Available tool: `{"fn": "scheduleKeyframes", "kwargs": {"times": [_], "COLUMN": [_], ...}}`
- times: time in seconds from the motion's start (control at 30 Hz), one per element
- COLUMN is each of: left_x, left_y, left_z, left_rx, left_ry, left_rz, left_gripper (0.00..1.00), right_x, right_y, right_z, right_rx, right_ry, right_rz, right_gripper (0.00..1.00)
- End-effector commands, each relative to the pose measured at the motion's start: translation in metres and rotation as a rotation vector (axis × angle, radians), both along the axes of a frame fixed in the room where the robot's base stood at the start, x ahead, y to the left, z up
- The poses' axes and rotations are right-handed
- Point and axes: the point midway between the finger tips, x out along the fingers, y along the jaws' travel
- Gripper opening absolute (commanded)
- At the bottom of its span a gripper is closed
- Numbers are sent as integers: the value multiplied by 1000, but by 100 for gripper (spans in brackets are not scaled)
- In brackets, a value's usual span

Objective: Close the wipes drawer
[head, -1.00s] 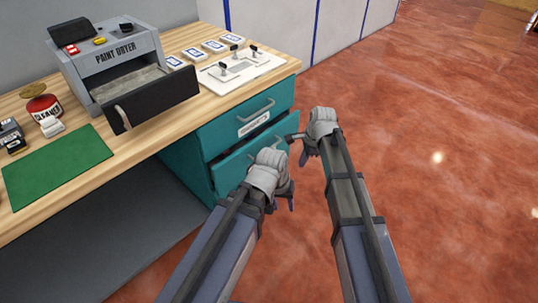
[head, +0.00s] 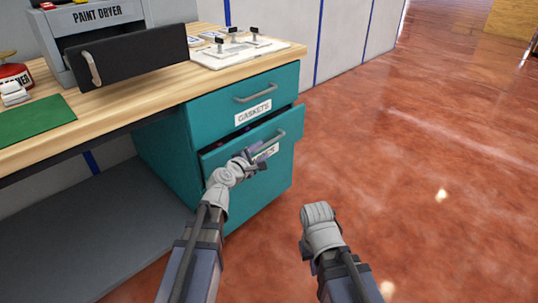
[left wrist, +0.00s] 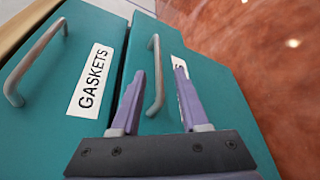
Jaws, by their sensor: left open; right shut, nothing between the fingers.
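The wipes drawer (head: 285,150) is the teal lower drawer of the cabinet and stands partly open, its front ahead of the drawer above. Its white label is partly covered by my left gripper in the head view. Its metal handle (head: 268,143) also shows in the left wrist view (left wrist: 157,75). My left gripper (head: 254,160) is open in front of this drawer. In the left wrist view its purple fingers (left wrist: 158,95) appear on either side of the handle; contact cannot be told. My right gripper (head: 306,250) is shut and empty, over the floor right of the cabinet.
The upper drawer, labelled GASKETS (head: 240,95), is shut. On the wooden worktop (head: 165,88) stand a paint dryer (head: 100,14) with its black-fronted drawer (head: 135,55) pulled out, a white board (head: 240,52) and a green mat (head: 35,118). The red floor to the right is clear.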

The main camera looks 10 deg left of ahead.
Motion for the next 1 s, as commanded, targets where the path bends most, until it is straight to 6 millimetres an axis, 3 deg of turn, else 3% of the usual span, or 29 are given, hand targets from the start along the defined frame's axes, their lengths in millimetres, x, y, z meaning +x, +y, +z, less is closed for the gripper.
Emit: {"fn": "scheduleKeyframes", "kwargs": {"times": [0.37, 0.8, 1.0], "left_x": [11, 68, 75], "left_y": [2, -16, -19], "left_z": [-2, -16, -17], "left_rx": [-19, -17, -17], "left_ry": [-4, -4, -4], "left_rz": [16, 15, 14], "left_gripper": [45, 45, 45], "right_x": [-2, -1, -1], "right_y": [0, 0, 0], "right_z": [-4, -18, -18], "right_rx": [-2, -2, -2], "right_ry": [3, 2, 2], "right_rz": [15, 13, 13], "right_gripper": [0, 0, 0]}}
